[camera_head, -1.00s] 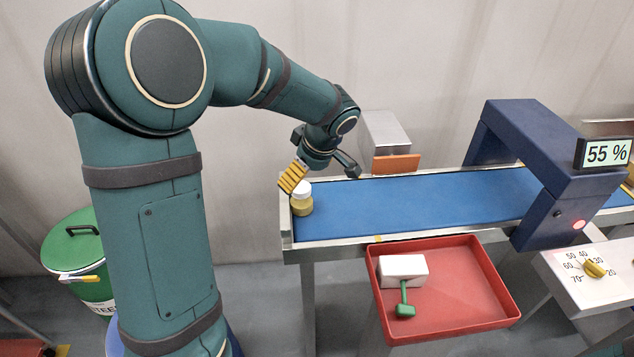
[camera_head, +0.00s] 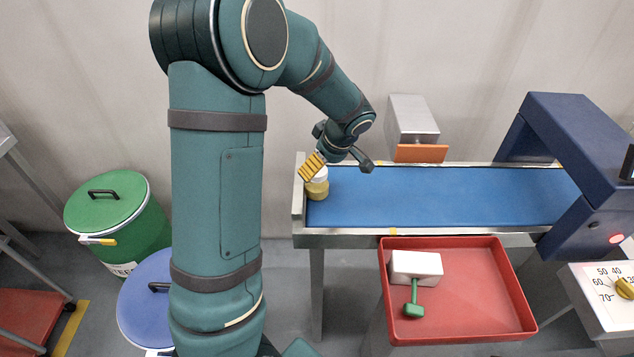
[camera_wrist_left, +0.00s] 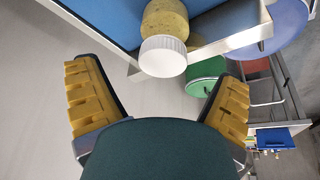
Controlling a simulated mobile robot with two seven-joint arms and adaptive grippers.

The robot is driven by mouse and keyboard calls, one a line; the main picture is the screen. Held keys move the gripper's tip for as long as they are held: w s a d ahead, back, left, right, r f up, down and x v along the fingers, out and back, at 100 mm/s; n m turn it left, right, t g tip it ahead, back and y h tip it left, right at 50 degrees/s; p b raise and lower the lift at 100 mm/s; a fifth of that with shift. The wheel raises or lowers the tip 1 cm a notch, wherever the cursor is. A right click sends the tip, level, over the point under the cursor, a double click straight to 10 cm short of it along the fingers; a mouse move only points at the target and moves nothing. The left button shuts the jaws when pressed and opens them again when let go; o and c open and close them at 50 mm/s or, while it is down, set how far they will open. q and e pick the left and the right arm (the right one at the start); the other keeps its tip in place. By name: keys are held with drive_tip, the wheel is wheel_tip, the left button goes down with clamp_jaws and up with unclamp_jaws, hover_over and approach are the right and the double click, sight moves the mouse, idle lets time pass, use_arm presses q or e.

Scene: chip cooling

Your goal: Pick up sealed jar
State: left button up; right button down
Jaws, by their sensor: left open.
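The sealed jar (camera_head: 317,188) has a yellowish body and a white lid. It stands upright at the left end of the blue conveyor belt (camera_head: 430,198). In the left wrist view the jar (camera_wrist_left: 164,22) shows its white lid (camera_wrist_left: 163,56) beyond the fingertips, between the two fingers' lines. My left gripper (camera_head: 338,164) is open, with yellow ribbed finger pads, and is close above the jar. In the head view one finger covers part of the lid. In the wrist view the gripper (camera_wrist_left: 158,95) holds nothing. My right gripper is out of view.
A red tray (camera_head: 470,300) in front of the belt holds a white block with a green-handled tool (camera_head: 413,300). A blue arch (camera_head: 575,170) spans the belt at right. A grey box with an orange flap (camera_head: 420,153) stands behind. Green (camera_head: 120,215) and blue bins stand at left.

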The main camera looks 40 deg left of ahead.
sight(317, 182)
use_arm(q)
drive_tip(key=x, duration=0.5)
drive_tip(key=shift+s, duration=0.15)
drive_tip(key=c, duration=1.4)
